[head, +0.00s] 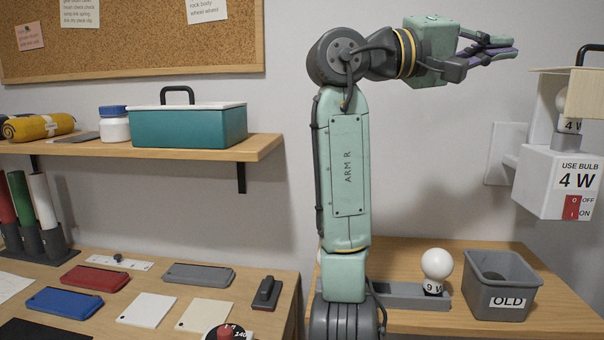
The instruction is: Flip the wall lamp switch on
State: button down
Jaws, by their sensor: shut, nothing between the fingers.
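The wall lamp (555,180) is a white box at the right edge, labelled "USE BULB 4 W". Its red rocker switch (571,207) is low on the front, marked 0 OFF above and I ON below. I cannot tell which side is pressed in. A bulb marked 4 W (569,112) sits upright on top of the lamp, partly hidden by a pale wooden shade (585,95). My gripper (512,48) is shut and empty, pointing right, above and left of the lamp and well apart from the switch.
Below the lamp, a 9 W bulb (437,265) stands in a grey holder (400,293) beside a grey bin (500,300) marked OLD. A shelf (260,147) with a teal box (190,127) is at the left. The space before the lamp's front looks clear.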

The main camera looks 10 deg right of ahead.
aim_at(573, 202)
jog(key=k, duration=1)
